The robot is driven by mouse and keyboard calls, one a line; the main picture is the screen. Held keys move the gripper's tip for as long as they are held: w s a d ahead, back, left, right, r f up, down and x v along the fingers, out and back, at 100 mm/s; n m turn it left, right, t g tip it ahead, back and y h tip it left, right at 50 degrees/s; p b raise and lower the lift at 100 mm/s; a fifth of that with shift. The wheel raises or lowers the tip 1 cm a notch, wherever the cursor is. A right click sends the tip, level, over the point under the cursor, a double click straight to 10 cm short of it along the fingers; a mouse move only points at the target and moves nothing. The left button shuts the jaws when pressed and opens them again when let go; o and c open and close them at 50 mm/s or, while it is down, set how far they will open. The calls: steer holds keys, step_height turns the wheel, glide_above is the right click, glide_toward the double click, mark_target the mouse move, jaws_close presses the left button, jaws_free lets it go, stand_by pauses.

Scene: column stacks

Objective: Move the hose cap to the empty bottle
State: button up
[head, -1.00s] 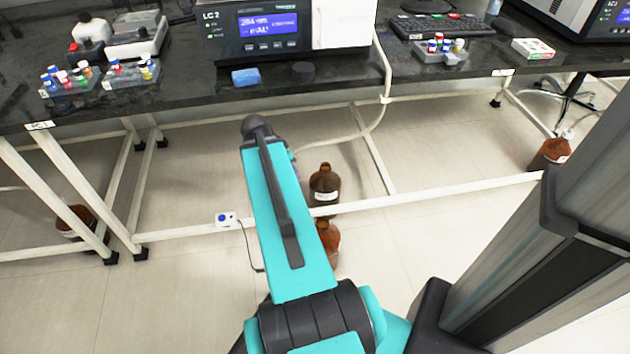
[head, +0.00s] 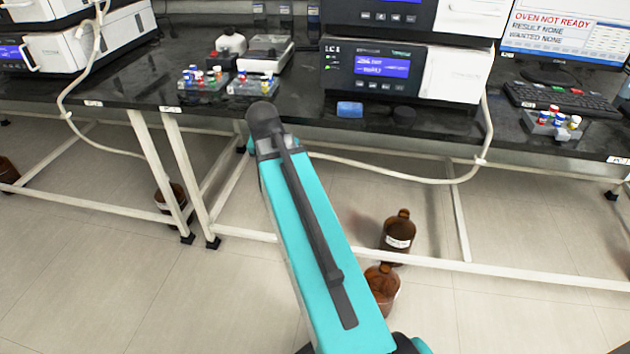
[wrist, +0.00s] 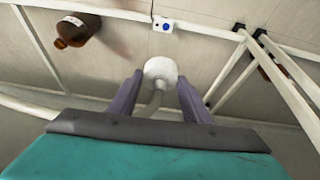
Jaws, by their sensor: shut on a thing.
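In the wrist view my gripper (wrist: 160,79) is shut on the white hose cap (wrist: 160,68), with one grey finger on each side. The pale hose (wrist: 150,108) runs from the cap back between the fingers. In the head view the hose (head: 420,180) hangs from the right side of the LC instrument to behind my arm, which hides the gripper and cap. Two brown bottles, a rear one (head: 398,240) and a front one (head: 383,290), stand on the floor right of my arm. I cannot tell which bottle is empty.
The black bench (head: 290,115) carries instruments and vial racks. White frame bars, including a low crossbar (head: 520,272), run above the floor near the bottles. Another brown bottle (head: 172,200) stands behind the left bench legs. A small blue-button box (wrist: 163,24) shows in the wrist view.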

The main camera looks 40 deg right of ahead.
steer(key=w+a+r+n+y, duration=0.1)
steer(key=w+a+r+n, duration=0.1)
steer(key=a+r, duration=0.3)
steer(key=w+a+r+n+t+y, duration=0.1)
steer(key=a+r+n, duration=0.3)
steer(key=a, duration=0.8)
steer(key=w+a+r+n+y, duration=0.1)
steer(key=w+a+r+n, duration=0.1)
steer(key=a+r, duration=0.4)
steer(key=shift+w+a+n+t, duration=0.3)
steer(key=shift+a+n, duration=0.6)
steer(key=shift+a, duration=0.3)
steer(key=shift+s+f, duration=0.1)
